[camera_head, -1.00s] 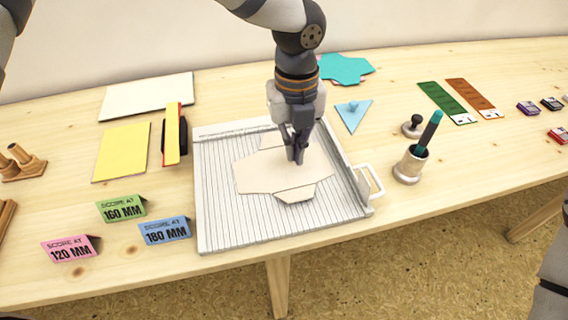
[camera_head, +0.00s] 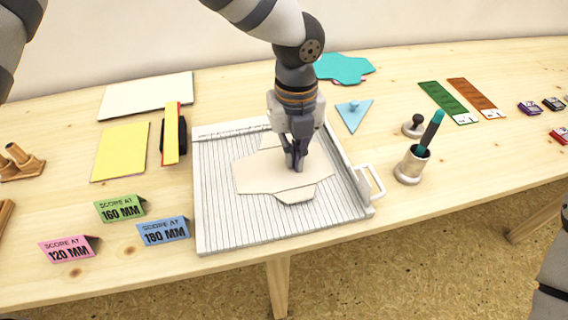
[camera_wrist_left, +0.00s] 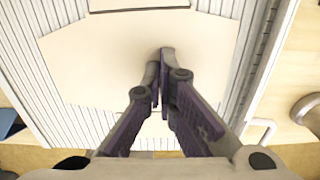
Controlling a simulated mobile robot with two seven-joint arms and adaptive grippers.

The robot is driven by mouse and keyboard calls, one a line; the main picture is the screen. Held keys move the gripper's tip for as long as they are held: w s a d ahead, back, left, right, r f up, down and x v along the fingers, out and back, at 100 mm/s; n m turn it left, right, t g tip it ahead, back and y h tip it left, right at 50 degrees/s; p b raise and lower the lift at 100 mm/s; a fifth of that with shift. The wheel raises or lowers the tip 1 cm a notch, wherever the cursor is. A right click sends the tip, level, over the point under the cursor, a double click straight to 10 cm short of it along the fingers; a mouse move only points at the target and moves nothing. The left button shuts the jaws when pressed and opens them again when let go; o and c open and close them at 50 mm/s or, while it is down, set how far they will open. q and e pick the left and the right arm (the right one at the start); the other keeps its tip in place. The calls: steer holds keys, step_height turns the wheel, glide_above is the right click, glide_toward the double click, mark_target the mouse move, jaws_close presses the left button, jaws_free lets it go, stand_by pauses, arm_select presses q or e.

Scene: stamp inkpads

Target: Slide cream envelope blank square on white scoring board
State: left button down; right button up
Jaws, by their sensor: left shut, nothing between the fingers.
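The cream envelope blank (camera_head: 258,175) lies flat on the white scoring board (camera_head: 222,222), near its middle and clear of the right-hand fence. Its flaps point toward the back and front, and it sits slightly turned against the grooves. My left gripper (camera_head: 297,168) points down over the blank's right part, shut and empty, its tips at or just above the paper. The left wrist view shows the closed fingertips (camera_wrist_left: 165,52) over the blank (camera_wrist_left: 100,60); contact is hard to tell. My right gripper is out of view.
The board's raised fence and white handle (camera_head: 376,182) are on the right, beside a pen cup (camera_head: 410,166). Score cards (camera_head: 164,231) stand at front left. A yellow sheet (camera_head: 120,152) and a yellow-and-red strip (camera_head: 171,135) lie left of the board.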

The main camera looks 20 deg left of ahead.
arm_select(q)
steer(key=shift+w+a, duration=0.55)
steer(key=shift+w, duration=0.3)
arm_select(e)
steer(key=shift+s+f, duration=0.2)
arm_select(q)
steer(key=shift+w+a+f+b, duration=0.1)
steer(key=shift+w+a+b, duration=0.4)
steer(key=shift+w, duration=0.3)
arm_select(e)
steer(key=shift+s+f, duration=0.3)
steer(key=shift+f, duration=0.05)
arm_select(q)
steer(key=shift+w, duration=0.1)
